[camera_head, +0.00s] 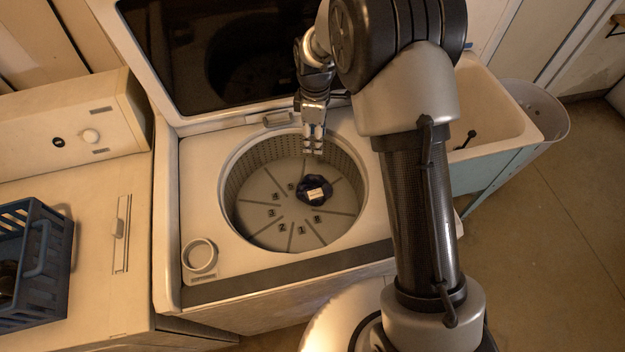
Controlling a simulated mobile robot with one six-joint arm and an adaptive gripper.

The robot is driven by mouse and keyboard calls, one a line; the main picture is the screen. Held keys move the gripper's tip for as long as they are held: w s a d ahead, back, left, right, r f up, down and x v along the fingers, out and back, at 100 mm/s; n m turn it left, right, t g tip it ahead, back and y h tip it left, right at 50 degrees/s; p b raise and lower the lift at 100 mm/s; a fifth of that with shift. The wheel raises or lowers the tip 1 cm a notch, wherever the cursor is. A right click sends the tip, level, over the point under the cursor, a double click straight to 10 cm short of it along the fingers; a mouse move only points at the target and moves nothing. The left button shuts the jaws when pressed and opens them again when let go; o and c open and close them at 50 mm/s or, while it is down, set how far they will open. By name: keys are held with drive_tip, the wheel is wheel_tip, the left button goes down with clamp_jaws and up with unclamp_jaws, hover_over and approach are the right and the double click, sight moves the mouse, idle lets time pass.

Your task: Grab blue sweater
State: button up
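A small dark blue bundle (304,188), which looks like the blue sweater, lies on the floor of the open washer drum (262,212), right of the drum's middle. A pale rectangular patch shows on top of it. My gripper (314,147) points down over the back rim of the drum, above and a little behind the bundle in the picture. It appears apart from the bundle, with nothing visible between its fingers. The fingers look close together, but their gap is too small to read.
The washer's raised lid (190,60) stands behind the drum, close to my arm. A blue basket (40,268) sits on the machine at left. A utility sink (495,115) stands at right, with a pale bin (548,112) beyond it. The floor at lower right is clear.

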drive_tip(key=b, duration=0.4)
hover_over(314, 175)
drive_tip(key=f, duration=1.2)
drive_tip(key=shift+w+f, duration=0.25)
drive_tip(key=shift+w, duration=0.05)
drive_tip(key=f, duration=0.1)
drive_tip(key=f+b, duration=0.1)
drive_tip(key=f, duration=0.3)
drive_tip(key=shift+s+f+b, duration=0.1)
drive_tip(key=shift+s+b, duration=0.2)
drive_tip(key=shift+s, duration=0.1)
drive_tip(key=shift+c, duration=0.4)
clamp_jaws()
